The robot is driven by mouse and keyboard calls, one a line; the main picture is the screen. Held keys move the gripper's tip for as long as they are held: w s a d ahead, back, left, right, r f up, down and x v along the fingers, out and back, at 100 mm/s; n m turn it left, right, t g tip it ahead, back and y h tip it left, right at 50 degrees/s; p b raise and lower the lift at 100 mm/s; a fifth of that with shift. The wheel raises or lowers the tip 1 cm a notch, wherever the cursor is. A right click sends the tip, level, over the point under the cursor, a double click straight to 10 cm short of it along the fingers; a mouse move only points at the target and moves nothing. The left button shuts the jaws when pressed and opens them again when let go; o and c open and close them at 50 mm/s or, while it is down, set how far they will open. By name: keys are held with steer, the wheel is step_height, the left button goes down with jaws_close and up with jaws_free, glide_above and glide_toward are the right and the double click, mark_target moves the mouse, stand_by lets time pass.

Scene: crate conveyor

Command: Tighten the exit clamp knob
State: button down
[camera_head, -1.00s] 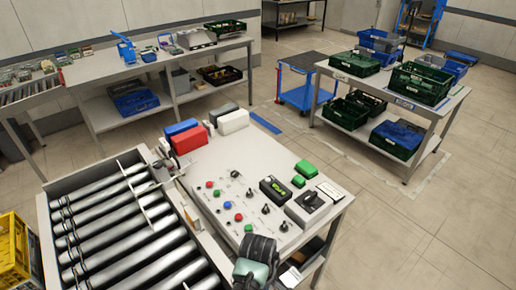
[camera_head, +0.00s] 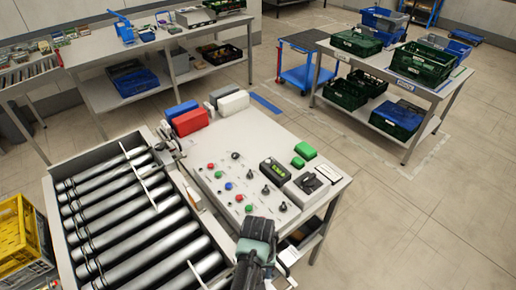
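The roller conveyor (camera_head: 137,222) runs along the left of the control table. A metal bracket with small fittings (camera_head: 168,143) sits on its rail at the far end. A thin guide bar (camera_head: 198,276) crosses the rollers at the near end. I cannot tell which fitting is the exit clamp knob. The white control table (camera_head: 222,143) carries red, blue, green and black knobs and buttons. The dark and teal end of my arm with my gripper (camera_head: 255,245) is at the bottom, by the table's near edge. Its fingers cannot be made out, and it hides part of that edge.
Red (camera_head: 190,122) and white (camera_head: 233,103) blocks stand at the table's back. A black box (camera_head: 274,171) and green blocks are on its right side. A yellow crate (camera_head: 22,240) is at the left. Open floor (camera_head: 400,220) lies to the right.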

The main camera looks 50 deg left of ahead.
steer(key=m, duration=0.3)
steer(key=shift+r+m+p, duration=0.1)
steer(key=shift+m+p, duration=0.2)
steer(key=shift+m, duration=1.9)
steer(key=shift+c, duration=1.5)
jaws_free()
step_height(320, 180, up, 13)
steer(key=b, duration=0.2)
